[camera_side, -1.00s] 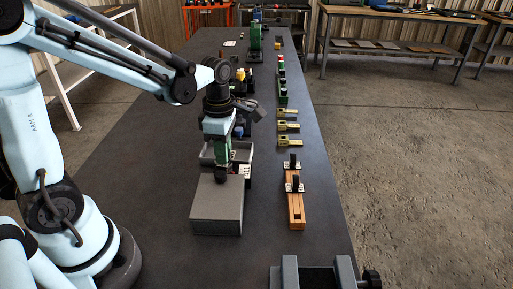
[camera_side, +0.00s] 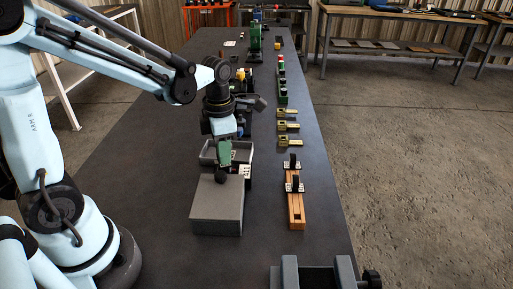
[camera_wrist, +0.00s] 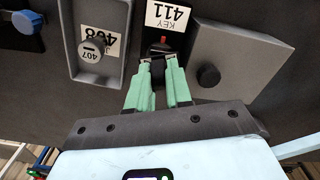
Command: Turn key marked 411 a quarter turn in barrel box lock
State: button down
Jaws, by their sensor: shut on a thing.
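The white label reading 411 KEY (camera_wrist: 170,17) is at the top of the wrist view. Just below it is a dark lock part (camera_wrist: 160,48) with a small red mark. My gripper (camera_wrist: 158,64) has its green fingers shut on a dark piece at that spot, which I take as the key; the fingers hide most of it. In the side view my gripper (camera_side: 222,176) is low at the far edge of the grey box (camera_side: 216,208). How far the key is turned cannot be told.
A dark knob (camera_wrist: 208,75) is on the grey block at right. An orange rail (camera_side: 296,212) and brass parts (camera_side: 288,126) lie to the right.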

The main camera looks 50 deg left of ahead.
jog(key=c, duration=1)
grip_release()
jog(key=shift+o, duration=0.2)
notch_tip(320, 180, up, 11)
jog(key=s+d+f+m+t, duration=0.1)
jog(key=m+t, duration=0.1)
jog(key=m, duration=0.8)
jog(key=s+d+f+m+t, duration=0.1)
jog(key=s+m+t, duration=0.1)
jog(key=m, duration=0.8)
jog(key=s+d+f+m+t, duration=0.1)
jog(key=f+m+t, duration=0.1)
jog(key=m, duration=0.9)
jog(key=shift+s+d+f+t, duration=0.1)
jog(key=shift+s+t, duration=0.25)
jog(key=shift+t, duration=0.25)
